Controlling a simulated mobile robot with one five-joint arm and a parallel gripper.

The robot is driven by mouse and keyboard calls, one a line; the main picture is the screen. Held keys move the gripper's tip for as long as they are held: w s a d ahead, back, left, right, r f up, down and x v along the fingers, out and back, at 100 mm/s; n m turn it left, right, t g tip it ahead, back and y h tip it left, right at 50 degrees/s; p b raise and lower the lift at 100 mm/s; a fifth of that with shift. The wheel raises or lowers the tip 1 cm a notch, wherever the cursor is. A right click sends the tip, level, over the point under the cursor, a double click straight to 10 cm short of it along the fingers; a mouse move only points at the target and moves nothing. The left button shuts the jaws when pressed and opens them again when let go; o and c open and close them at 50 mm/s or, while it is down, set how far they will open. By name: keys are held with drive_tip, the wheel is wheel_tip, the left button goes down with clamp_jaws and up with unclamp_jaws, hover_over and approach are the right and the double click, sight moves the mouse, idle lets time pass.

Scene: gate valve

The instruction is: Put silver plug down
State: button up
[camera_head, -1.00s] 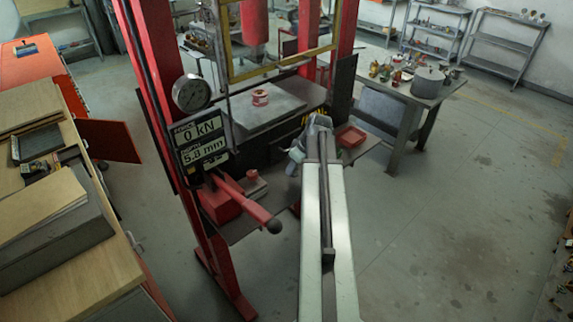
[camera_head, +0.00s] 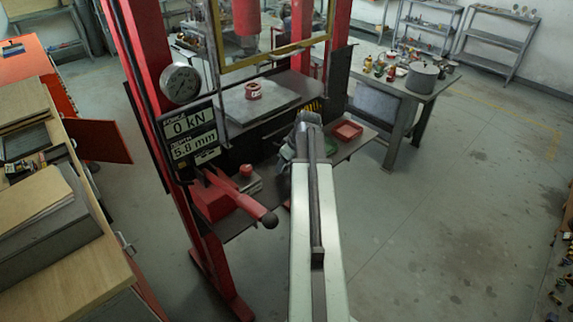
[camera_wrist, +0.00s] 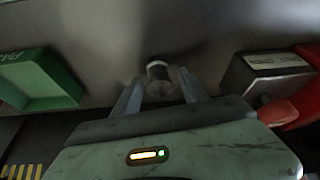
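The silver plug (camera_wrist: 158,72) is a small, short cylinder with a pale lower part in the wrist view, over a grey surface. My gripper (camera_wrist: 160,80) reaches toward it with one finger on each side. Narrow gaps seem to show between the fingers and the plug, so the gripper looks open around it. Whether the plug rests fully on the surface is hard to tell. In the head view my gripper (camera_head: 303,128) is above the shelf (camera_head: 345,152) at the front of the red press, and my arm hides the plug.
A green tray (camera_wrist: 40,78) lies left in the wrist view, a labelled metal block (camera_wrist: 268,75) right. Open floor lies right.

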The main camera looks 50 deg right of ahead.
drive_tip(key=shift+r, duration=0.1)
drive_tip(key=shift+r+p, duration=0.25)
drive_tip(key=shift+p, duration=0.05)
drive_tip(key=p+v, duration=1)
drive_tip(key=v, duration=0.1)
drive_tip(key=shift+s+r+p, duration=0.2)
drive_tip(key=shift+r+p, duration=0.15)
drive_tip(key=shift+p, duration=0.05)
